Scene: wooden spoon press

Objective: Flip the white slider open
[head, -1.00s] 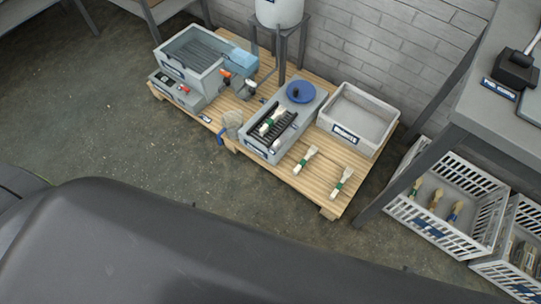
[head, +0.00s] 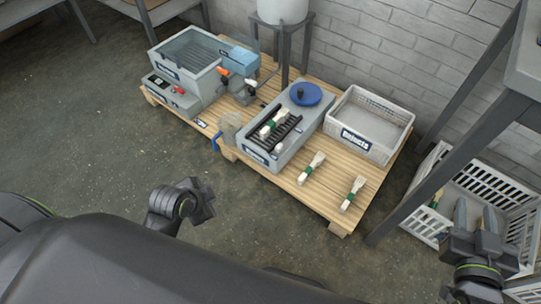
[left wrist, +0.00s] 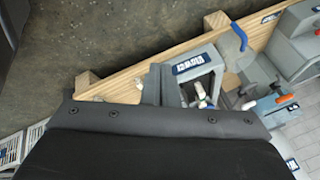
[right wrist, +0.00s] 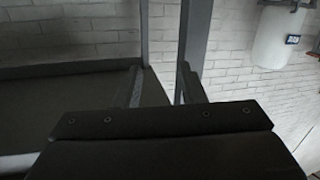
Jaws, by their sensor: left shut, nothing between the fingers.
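A grey unit with a black slotted rack, a blue round knob and a front label (head: 258,156) stands on the wooden pallet. A small white piece (head: 278,147) shows at its front; I cannot tell if it is the white slider. A spoon bundle with a green band (head: 272,124) lies on the rack. My left gripper (head: 203,194) is shut and empty, over the floor in front of the pallet; its fingers also show in the left wrist view (left wrist: 159,76). My right gripper (head: 475,214) is open and empty at the far right, near the white crates.
A grey machine with a clear-topped bin (head: 185,65) stands at the pallet's left. A grey tray (head: 369,140) sits at its right. Two banded bundles (head: 312,167) lie on the pallet's front. A table leg (head: 440,180) stands at right. The floor at left is clear.

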